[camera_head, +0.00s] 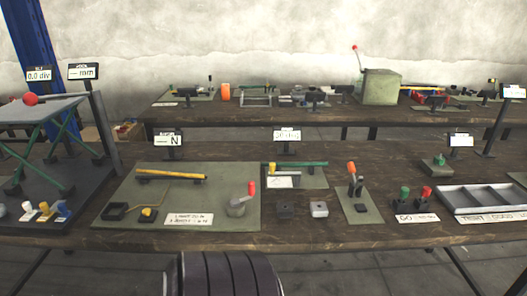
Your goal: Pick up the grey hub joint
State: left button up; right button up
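A small light grey block (319,209) with a dark spot on top sits on the front wooden table near the middle; it may be the grey hub joint, but it is too small to be sure. A similar dark block (285,210) sits just left of it. Neither of my grippers is in view.
Left of the blocks is a green plate (140,215) with a yellow bar (170,175) and a grey lever base with a red knob (251,188). Right stand an orange-handled lever (351,172), green and red buttons (426,193), and a grey compartment tray (480,199). The front table edge is clear.

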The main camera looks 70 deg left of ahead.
aim_at(318, 209)
jog(key=k+l+u, duration=0.1)
jog(key=u, duration=1.9)
